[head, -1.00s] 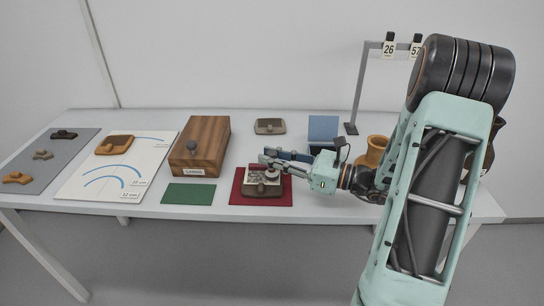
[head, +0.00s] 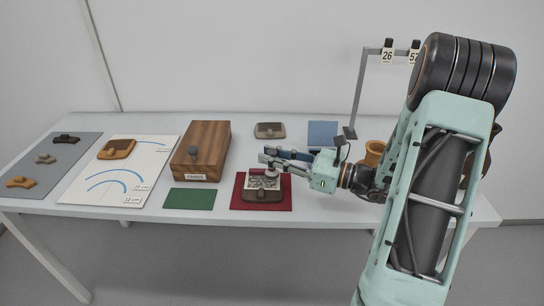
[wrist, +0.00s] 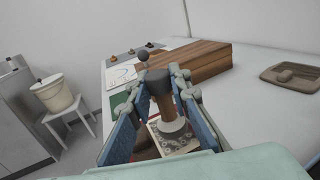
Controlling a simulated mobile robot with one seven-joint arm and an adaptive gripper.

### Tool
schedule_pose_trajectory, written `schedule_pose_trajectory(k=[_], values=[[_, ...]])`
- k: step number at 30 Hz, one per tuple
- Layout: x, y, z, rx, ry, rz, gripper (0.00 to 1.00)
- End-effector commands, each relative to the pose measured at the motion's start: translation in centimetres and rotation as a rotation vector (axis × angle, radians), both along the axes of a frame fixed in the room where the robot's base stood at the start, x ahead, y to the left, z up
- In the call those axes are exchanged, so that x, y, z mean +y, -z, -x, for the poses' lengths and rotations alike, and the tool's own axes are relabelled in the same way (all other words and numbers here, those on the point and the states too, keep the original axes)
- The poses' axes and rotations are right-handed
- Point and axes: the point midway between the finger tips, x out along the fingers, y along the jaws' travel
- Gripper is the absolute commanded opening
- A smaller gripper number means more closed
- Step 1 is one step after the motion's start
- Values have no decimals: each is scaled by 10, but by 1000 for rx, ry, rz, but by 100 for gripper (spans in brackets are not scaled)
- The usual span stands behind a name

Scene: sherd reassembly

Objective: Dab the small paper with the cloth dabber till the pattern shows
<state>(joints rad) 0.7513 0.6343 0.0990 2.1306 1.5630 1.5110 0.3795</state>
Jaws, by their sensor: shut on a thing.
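My gripper (head: 270,160) is shut on the cloth dabber, holding it by its brown handle with a dark knob on top. In the wrist view the dabber (wrist: 172,124) stands nearly upright between the blue finger pads, its pale cloth end down at the small paper (wrist: 182,145). I cannot tell whether cloth and paper touch. The small paper (head: 254,183) is pale, with a dark mottled pattern showing over much of it. It lies on a brown sherd (head: 263,196) on the red mat (head: 284,202). The dabber partly hides the paper.
A wooden box (head: 213,140) with a grey knob and a green mat (head: 193,199) are to the left. A brown sherd (head: 270,130) and a blue pad (head: 322,133) lie behind. A tag stand (head: 359,95) and an orange pot (head: 374,152) are near my arm.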

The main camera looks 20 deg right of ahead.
Motion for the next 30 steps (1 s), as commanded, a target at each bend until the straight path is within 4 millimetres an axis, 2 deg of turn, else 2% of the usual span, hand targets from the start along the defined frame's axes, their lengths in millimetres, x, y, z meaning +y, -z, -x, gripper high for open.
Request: schedule_pose_trajectory(k=[1, 15, 30], values=[[0, -9, 0, 0, 0, 0, 0], [0, -46, 0, -1, 0, 0, 0], [0, -47, 0, -1, 0, 0, 0]])
